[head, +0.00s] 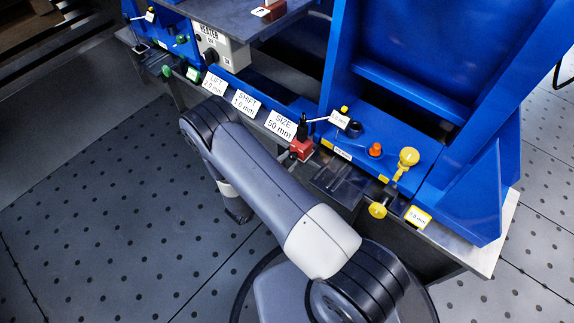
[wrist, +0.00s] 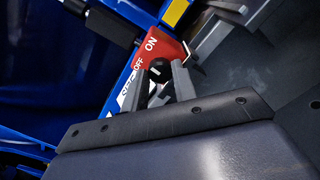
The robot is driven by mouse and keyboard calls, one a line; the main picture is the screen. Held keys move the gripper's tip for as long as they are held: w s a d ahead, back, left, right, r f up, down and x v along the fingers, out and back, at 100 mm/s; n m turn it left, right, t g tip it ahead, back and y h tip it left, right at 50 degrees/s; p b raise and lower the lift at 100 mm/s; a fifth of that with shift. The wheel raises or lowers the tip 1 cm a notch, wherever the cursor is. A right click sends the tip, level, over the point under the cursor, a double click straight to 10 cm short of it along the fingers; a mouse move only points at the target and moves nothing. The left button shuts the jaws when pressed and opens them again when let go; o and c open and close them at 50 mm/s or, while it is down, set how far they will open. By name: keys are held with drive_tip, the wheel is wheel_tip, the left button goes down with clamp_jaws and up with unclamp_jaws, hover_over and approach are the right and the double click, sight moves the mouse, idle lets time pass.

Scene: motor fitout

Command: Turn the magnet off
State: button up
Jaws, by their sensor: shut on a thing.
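The magnet is a red block marked ON and OFF (wrist: 151,46), with a round black knob (wrist: 160,66) on its near face. My gripper (wrist: 162,76) has its two grey fingertips on either side of the knob and is shut on it. In the head view the red magnet (head: 301,149) sits on the bench edge below a black post (head: 302,128). I cannot tell from these frames which way the knob is set.
A blue machine frame (head: 440,95) stands behind and right of the magnet. A yellow knob (head: 408,157) and an orange knob (head: 375,149) are to its right. White signs, including SIZE 50 mm (head: 281,125), line the edge to its left. Open dotted floor lies in front.

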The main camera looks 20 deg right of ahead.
drive_tip(key=m+b, duration=0.4)
drive_tip(key=m, duration=0.1)
drive_tip(key=shift+f+m, duration=0.1)
drive_tip(key=shift+m, duration=0.3)
idle(0.4)
drive_tip(key=o, duration=1)
drive_tip(key=p+v, duration=0.2)
drive_tip(key=v, duration=0.9)
drive_tip(key=shift+p, duration=0.4)
drive_tip(key=shift+d, duration=0.15)
